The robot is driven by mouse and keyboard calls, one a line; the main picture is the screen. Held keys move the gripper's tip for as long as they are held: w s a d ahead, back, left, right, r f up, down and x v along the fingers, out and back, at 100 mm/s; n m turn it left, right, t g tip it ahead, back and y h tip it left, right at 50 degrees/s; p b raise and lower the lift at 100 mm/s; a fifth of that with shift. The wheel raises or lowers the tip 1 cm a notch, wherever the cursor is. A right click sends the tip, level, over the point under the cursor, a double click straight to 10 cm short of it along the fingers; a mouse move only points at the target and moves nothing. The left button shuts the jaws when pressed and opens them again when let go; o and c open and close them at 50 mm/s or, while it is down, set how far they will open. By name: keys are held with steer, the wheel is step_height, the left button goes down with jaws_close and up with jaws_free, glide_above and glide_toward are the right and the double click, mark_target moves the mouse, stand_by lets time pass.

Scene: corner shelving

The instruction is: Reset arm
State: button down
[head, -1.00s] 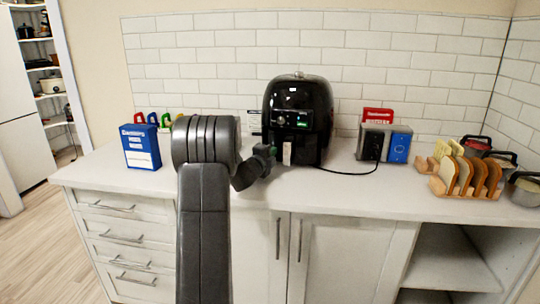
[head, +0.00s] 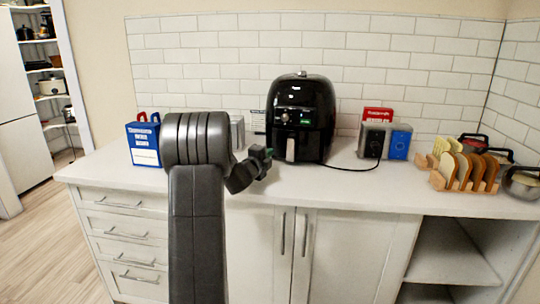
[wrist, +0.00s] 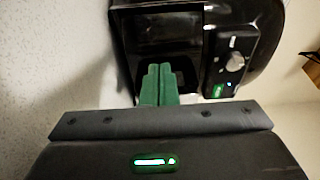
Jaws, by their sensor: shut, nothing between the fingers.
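My gripper (head: 268,154) is at the end of my dark grey arm, just left of and in front of the black air fryer (head: 301,117) on the white counter. In the wrist view its green fingers (wrist: 158,84) are together with nothing between them. The air fryer (wrist: 238,40) is close beyond the fingertips in that view, with its knob and a small green light. I cannot tell whether the fingers touch it. My arm bends at a large ribbed joint in the head view and hides part of the counter behind it.
A blue box (head: 143,144) stands at the counter's left end, partly behind my arm. Right of the air fryer are a grey-and-blue appliance (head: 384,141) with a cord, a red box (head: 378,114), a wooden bread rack (head: 437,181) and pots (head: 522,182). The front middle counter is clear.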

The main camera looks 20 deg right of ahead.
steer(key=v, duration=0.8)
steer(key=shift+d+f+b, duration=0.1)
steer(key=shift+f+b, duration=0.1)
steer(key=shift+b, duration=0.2)
